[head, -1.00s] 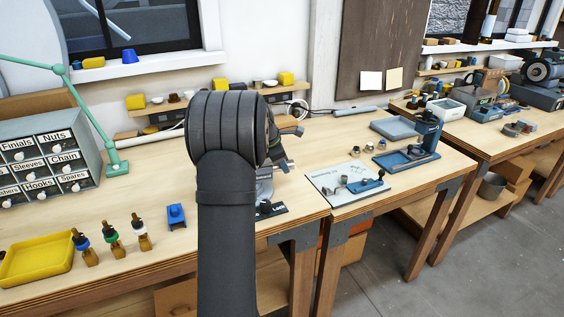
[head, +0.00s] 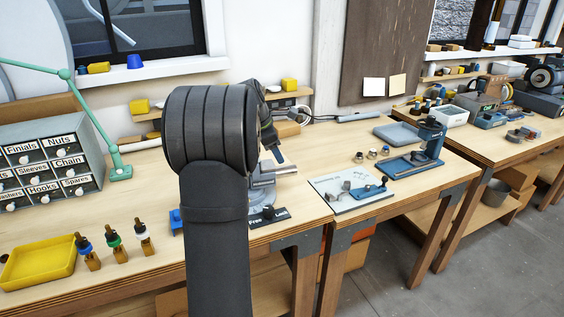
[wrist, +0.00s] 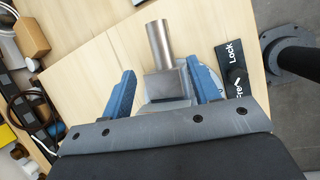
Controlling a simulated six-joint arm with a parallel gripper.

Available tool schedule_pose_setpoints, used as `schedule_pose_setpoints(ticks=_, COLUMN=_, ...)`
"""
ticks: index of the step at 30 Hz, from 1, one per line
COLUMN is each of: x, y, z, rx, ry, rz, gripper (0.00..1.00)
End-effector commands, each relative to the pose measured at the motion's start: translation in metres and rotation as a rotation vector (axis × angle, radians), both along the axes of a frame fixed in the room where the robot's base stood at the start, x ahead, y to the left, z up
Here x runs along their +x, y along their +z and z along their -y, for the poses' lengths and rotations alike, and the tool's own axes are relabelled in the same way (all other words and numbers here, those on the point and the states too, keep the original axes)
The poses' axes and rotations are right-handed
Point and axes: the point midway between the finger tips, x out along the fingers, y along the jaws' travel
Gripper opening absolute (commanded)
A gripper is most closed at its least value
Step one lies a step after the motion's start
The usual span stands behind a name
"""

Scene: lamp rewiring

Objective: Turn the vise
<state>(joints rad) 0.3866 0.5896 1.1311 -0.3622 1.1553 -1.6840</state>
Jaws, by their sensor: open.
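The vise (head: 264,190) is a grey metal body at the front right corner of the near bench, partly hidden behind my arm in the head view. In the wrist view, the vise (wrist: 168,86) shows a grey block with a round metal bar (wrist: 158,42) pointing away from me. My gripper (wrist: 161,84) is open, with one blue finger on each side of the block; I cannot tell whether they touch it. A black plate marked "Lock" and, partly hidden, "Fre" (wrist: 236,68) lies to the right of the vise.
A mat (head: 350,199) with parts lies on the bench to the right. The bench edge is close to the vise.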

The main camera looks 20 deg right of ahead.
Motion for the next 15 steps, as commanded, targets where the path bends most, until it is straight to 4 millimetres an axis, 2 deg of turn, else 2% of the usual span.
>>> schedule_pose_setpoints(ticks=1, x=-0.001, y=0.013, z=-0.005, rx=-0.002, ry=0.001, rz=0.003, gripper=0.56)
schedule_pose_setpoints(ticks=6, x=-0.006, y=0.045, z=-0.020, rx=-0.002, ry=0.001, rz=0.003, gripper=0.56)
schedule_pose_setpoints(ticks=10, x=-0.008, y=0.061, z=-0.027, rx=-0.001, ry=0.000, rz=0.001, gripper=0.56)
schedule_pose_setpoints(ticks=15, x=-0.010, y=0.070, z=-0.031, rx=0.000, ry=0.001, rz=0.000, gripper=0.56)
